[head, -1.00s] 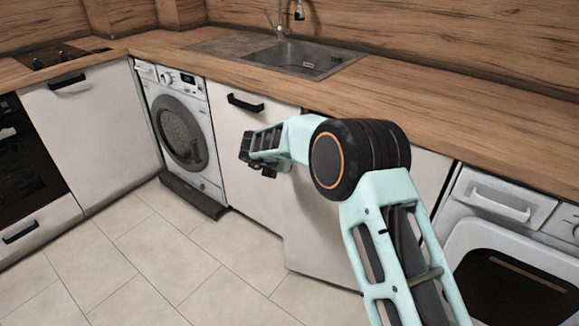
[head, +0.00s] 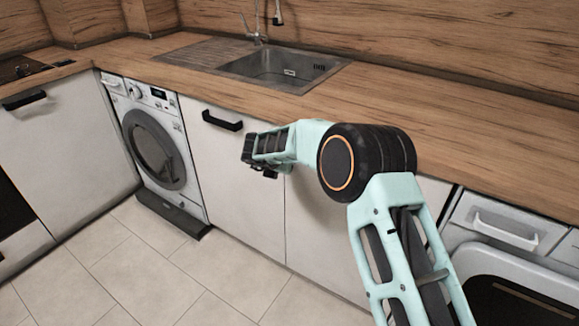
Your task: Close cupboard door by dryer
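The white cupboard door (head: 318,240) stands left of the white front-loading machine (head: 515,275) at the right, likely the dryer. Its lower left corner lines up with the bottom of the neighbouring white door (head: 235,190), so it looks shut or nearly so. My arm hides its upper and right parts, and no handle of it shows. My gripper (head: 258,150) points left in front of the neighbouring door, below that door's black handle (head: 222,120). Its fingers are small and dark, and I cannot tell whether they are open. Contact with a door cannot be made out.
A washing machine (head: 155,150) stands left of the doors, with a dark plinth (head: 172,215) jutting onto the floor. The wooden worktop (head: 430,120) with a sink (head: 285,70) runs above. The tiled floor (head: 180,270) in front is clear.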

